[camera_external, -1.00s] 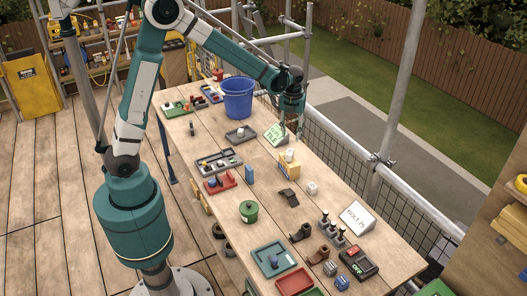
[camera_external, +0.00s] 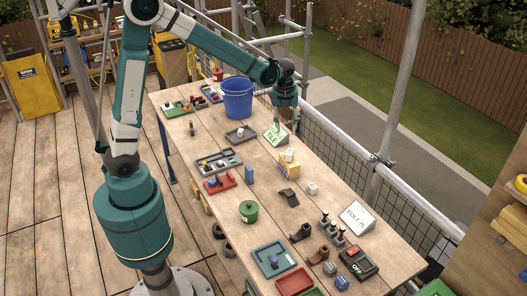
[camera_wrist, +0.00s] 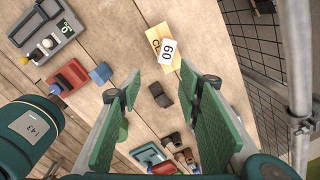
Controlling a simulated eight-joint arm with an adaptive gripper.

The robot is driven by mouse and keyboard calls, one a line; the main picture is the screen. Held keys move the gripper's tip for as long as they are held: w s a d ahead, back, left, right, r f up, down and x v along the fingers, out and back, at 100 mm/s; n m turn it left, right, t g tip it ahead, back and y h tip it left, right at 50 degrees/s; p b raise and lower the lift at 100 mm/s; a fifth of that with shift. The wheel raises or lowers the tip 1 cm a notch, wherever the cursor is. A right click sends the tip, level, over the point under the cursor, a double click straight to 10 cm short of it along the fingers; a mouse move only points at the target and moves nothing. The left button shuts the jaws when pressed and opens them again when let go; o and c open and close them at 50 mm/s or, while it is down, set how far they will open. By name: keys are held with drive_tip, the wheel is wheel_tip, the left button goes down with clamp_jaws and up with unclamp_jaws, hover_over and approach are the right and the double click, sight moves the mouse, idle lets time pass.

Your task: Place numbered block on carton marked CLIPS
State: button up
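A tan carton (camera_external: 287,169) stands on the table near its far right edge, with a white block (camera_external: 289,155) resting on top. In the wrist view the white block (camera_wrist: 167,51) shows a number, 60 or 09, and lies over the tan carton (camera_wrist: 157,36), whose lettering starts with C; the rest is covered. My gripper (camera_wrist: 162,90) is open with nothing between its fingers. In the external view my gripper (camera_external: 286,122) hangs above the table, beyond the carton and apart from the block.
Another small white block (camera_external: 312,188) lies right of the carton. A dark bracket (camera_external: 288,197) lies in front. Wire mesh runs along the table's right side.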

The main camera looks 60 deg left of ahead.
drive_tip(key=s+a+r+n+t, duration=0.1)
drive_tip(key=s+r+n+t, duration=0.2)
drive_tip(key=s+r+n, duration=1.2)
drive_tip(key=s+f+n+t, duration=0.2)
drive_tip(key=s+n, duration=0.7)
drive_tip(key=s, duration=0.8)
drive_tip(key=shift+s+a+t, duration=0.15)
drive_tip(key=shift+a+t, duration=0.2)
drive_tip(key=shift+t, duration=0.45)
